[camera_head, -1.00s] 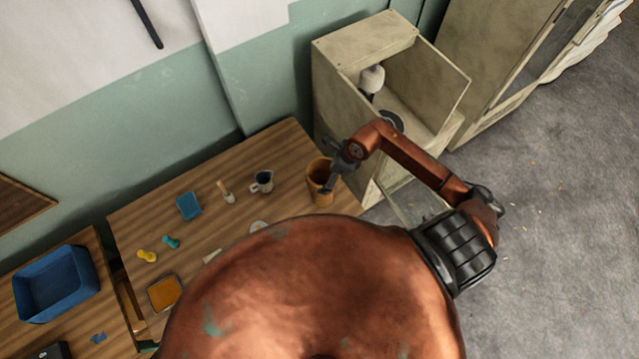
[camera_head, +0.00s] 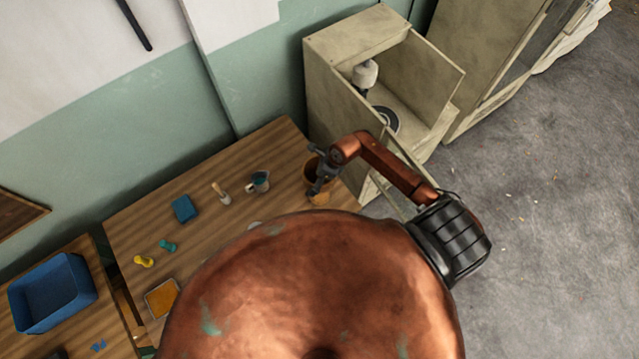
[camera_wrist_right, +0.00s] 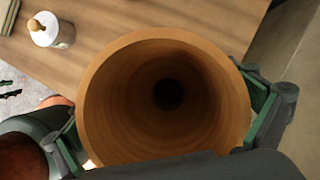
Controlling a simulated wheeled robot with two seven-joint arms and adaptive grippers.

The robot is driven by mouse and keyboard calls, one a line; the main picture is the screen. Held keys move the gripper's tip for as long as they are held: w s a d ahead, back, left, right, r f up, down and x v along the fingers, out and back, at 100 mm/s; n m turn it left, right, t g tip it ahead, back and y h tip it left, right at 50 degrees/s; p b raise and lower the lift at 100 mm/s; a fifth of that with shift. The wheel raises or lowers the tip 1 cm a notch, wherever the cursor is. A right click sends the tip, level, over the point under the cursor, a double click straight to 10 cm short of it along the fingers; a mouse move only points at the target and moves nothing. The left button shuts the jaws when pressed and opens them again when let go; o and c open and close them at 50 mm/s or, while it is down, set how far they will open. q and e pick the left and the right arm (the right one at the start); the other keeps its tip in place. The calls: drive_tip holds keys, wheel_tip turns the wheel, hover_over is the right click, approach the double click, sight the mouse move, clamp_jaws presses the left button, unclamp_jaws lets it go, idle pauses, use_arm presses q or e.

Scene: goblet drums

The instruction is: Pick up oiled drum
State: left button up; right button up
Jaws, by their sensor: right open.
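The brown wooden drum (camera_head: 318,199) stands at the right end of the wooden table, partly hidden behind my right gripper (camera_head: 320,172). In the right wrist view I look into the open round mouth of the drum (camera_wrist_right: 165,50). My right gripper (camera_wrist_right: 163,132) is open, with one green-padded finger on each side of the drum. The right finger is very close to the rim; I cannot tell whether either finger touches it. My left gripper does not show.
A mug (camera_head: 259,182), a jar with a handle in it (camera_head: 222,195), a blue dish (camera_head: 184,209) and an amber tray (camera_head: 161,298) are on the table (camera_head: 212,165). An open-fronted cabinet (camera_head: 352,125) stands close right of the drum. A blue bin (camera_head: 52,292) is far left.

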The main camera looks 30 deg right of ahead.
drive_tip(key=shift+s+f, duration=0.1)
drive_tip(key=shift+f, duration=0.05)
drive_tip(key=c, duration=1.8)
drive_tip(key=shift+c, duration=0.5)
drive_tip(key=shift+r, duration=0.2)
